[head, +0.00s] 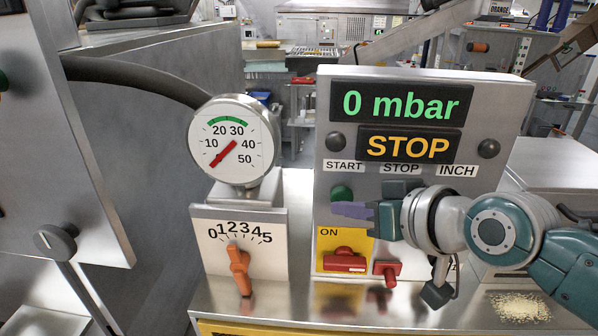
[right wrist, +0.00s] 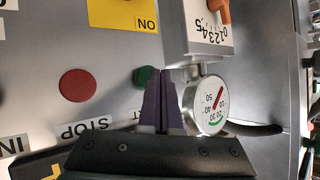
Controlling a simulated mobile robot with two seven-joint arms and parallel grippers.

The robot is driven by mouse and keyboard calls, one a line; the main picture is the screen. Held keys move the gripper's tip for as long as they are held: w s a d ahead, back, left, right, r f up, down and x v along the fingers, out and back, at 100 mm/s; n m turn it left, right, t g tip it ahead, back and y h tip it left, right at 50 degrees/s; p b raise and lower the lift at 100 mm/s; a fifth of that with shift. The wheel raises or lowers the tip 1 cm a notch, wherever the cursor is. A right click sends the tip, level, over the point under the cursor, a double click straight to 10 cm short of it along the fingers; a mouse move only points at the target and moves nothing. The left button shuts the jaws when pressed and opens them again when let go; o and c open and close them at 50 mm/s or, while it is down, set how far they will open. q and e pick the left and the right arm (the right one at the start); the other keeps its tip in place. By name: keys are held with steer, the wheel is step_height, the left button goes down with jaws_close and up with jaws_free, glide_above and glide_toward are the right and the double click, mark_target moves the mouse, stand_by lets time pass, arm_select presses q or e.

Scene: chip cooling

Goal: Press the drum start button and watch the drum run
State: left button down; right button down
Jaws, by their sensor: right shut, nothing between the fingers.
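The control panel (head: 503,120) stands upright on a metal surface. Its displays read "0 mbar" in green and "STOP" in orange (head: 409,146). The green button (head: 341,191) sits under the START label (head: 343,166). My right gripper (head: 342,210) reaches in from the right, shut and empty, with its purple fingertips just below the green button in the head view. In the right wrist view the green button (right wrist: 145,76) shows partly behind the fingertips; I cannot tell whether they touch it. The red button (right wrist: 76,86) is beside it. My left gripper is out of view.
A dial gauge (head: 231,133) and an orange lever (head: 239,263) on a 0 to 5 scale stand left of the panel. A red switch (head: 345,261) on a yellow plate and a red knob (head: 387,271) are below the gripper. Pale crumbs (head: 522,306) lie at right.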

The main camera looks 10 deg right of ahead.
steer(key=shift+w, duration=0.15)
stand_by(0.4)
steer(key=shift+w+d+b, duration=0.15)
steer(key=shift+w+b, duration=0.2)
steer(key=shift+b, duration=0.05)
stand_by(0.6)
steer(key=shift+s+a+p, duration=0.3)
steer(key=shift+s+p, duration=0.55)
